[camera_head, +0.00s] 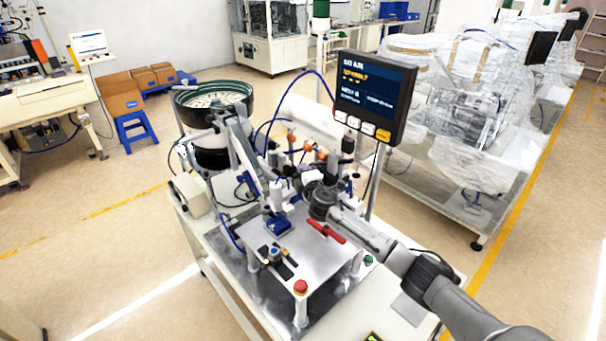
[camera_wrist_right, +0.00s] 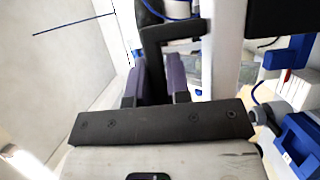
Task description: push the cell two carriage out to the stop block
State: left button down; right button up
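My right gripper (camera_head: 302,184) reaches over the feeder cell from the lower right. In the right wrist view its two purple-grey fingers (camera_wrist_right: 159,82) stand on either side of a black upright bar, part of a bent black handle (camera_wrist_right: 155,48). The bar fills the narrow gap between the fingers. Whether this handle belongs to the cell two carriage cannot be told. A blue block (camera_head: 278,227) sits on the metal plate (camera_head: 300,257), with a red bar (camera_head: 326,232) to its right. I cannot make out which part is the stop block. My left gripper is not in view.
A bowl feeder (camera_head: 213,98) stands at the back left of the cell. A screen (camera_head: 372,88) with large lettering stands behind my right arm. A red button (camera_head: 300,287) is at the plate's front edge. Blue tubes loop behind the gripper. Blue parts (camera_wrist_right: 298,145) show at the wrist view's right.

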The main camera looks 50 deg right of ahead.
jog(key=o, duration=0.3)
jog(key=shift+w, duration=0.3)
jog(key=shift+o, duration=0.7)
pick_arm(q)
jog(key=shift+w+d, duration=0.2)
pick_arm(e)
jog(key=shift+s, duration=0.15)
jog(key=shift+s+a, duration=0.25)
jog(key=shift+s, duration=0.2)
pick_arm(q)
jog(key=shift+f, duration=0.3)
pick_arm(e)
jog(key=v, duration=1.2)
jog(key=shift+s+a, duration=0.2)
jog(key=shift+s, duration=0.15)
